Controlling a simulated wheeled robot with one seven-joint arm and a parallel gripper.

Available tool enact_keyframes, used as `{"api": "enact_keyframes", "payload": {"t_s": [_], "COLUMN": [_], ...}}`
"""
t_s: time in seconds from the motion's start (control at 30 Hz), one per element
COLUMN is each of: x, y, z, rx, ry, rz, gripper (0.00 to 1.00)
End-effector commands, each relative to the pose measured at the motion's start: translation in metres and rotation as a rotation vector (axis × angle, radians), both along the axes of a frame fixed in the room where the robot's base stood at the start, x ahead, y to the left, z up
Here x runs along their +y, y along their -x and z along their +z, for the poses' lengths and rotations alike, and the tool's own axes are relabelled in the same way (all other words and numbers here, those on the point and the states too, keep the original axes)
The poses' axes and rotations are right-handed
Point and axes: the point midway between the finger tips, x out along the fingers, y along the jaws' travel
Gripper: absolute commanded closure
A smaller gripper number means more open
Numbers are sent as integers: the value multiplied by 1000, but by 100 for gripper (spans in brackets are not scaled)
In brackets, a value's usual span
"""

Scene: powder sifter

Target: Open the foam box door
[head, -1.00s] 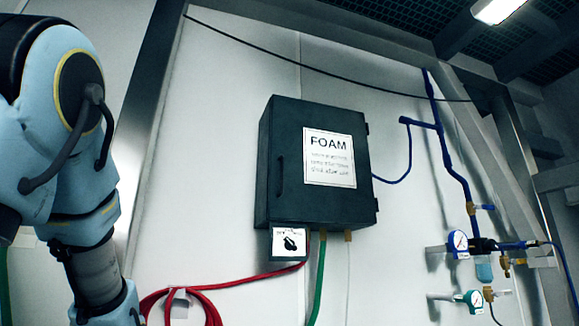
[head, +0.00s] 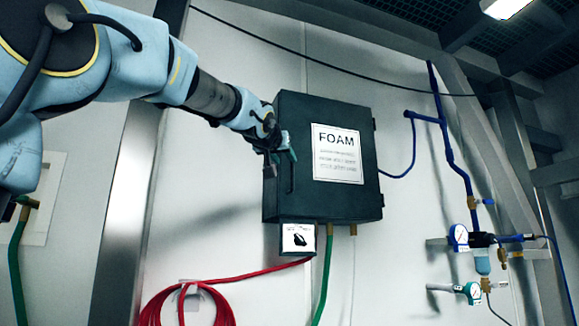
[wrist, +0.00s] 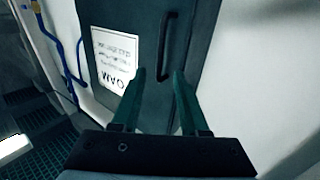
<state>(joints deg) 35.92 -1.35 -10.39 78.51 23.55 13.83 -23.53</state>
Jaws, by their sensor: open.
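The dark grey foam box (head: 340,105) is on the white wall, with its door shut. A white FOAM label (head: 337,153) is on the door. A dark vertical bar handle (head: 291,176) is near the door's left edge. My gripper (head: 281,152) is at the upper part of the handle, partly hiding it. In the wrist view, the door (wrist: 150,20) appears upside down. The green fingers of my gripper (wrist: 160,74) are open, with one end of the handle (wrist: 166,45) between their tips in the picture. I cannot tell whether they touch it.
A red hose coil (head: 185,300) hangs lower left. Blue pipes (head: 452,165) and gauges (head: 459,236) are to the right. A metal post (head: 135,200) stands left of the box.

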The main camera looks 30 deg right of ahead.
Motion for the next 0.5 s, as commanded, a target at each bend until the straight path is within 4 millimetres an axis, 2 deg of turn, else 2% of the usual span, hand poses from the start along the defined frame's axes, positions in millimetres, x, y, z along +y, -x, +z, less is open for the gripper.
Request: {"api": "enact_keyframes", "payload": {"t_s": [0.3, 0.5], "x": [-39, -53], "y": [-46, -63], "z": [2, 1], "rx": [3, 2], "ry": [-1, -1], "rz": [0, 1], "gripper": [56, 56]}}
